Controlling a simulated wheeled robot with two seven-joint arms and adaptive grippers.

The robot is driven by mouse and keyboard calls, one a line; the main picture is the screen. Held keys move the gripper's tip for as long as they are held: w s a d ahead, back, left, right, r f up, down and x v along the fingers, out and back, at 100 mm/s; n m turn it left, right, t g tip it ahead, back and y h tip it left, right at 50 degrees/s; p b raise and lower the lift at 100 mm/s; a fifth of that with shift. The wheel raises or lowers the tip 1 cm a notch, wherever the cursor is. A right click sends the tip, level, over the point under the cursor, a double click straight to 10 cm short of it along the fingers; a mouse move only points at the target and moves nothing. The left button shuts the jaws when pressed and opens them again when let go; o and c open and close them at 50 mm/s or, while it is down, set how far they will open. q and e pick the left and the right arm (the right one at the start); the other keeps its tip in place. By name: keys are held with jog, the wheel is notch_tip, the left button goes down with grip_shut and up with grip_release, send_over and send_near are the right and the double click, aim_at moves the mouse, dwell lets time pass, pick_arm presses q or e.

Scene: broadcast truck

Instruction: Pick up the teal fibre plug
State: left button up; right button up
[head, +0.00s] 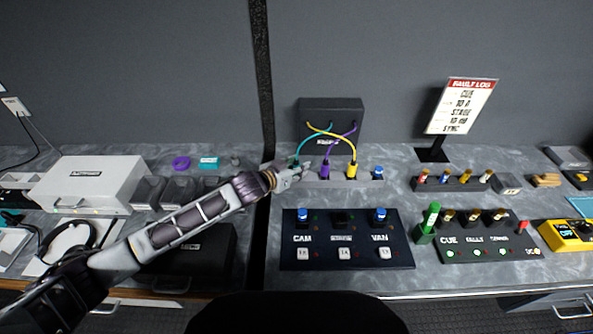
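The teal fibre plug (294,163) stands at the left end of a grey holder, left of a purple plug (325,170) and a yellow plug (351,170). A teal cable (305,143) arches from it up to the dark box behind. My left gripper (302,172) reaches in from the left, with its fingers at the teal plug and covering its lower part. Whether the fingers touch it or are closed is too small to tell. My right gripper is out of view.
A dark box (345,108) stands behind the plugs. A blue-topped plug (378,172) is at the holder's right end. In front lies a black CAM/VAN panel (345,259) with raised blue plugs. A white case (88,185) and dark blocks lie under and beside my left arm.

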pick_arm(q)
grip_shut()
jog(key=shift+r, duration=5)
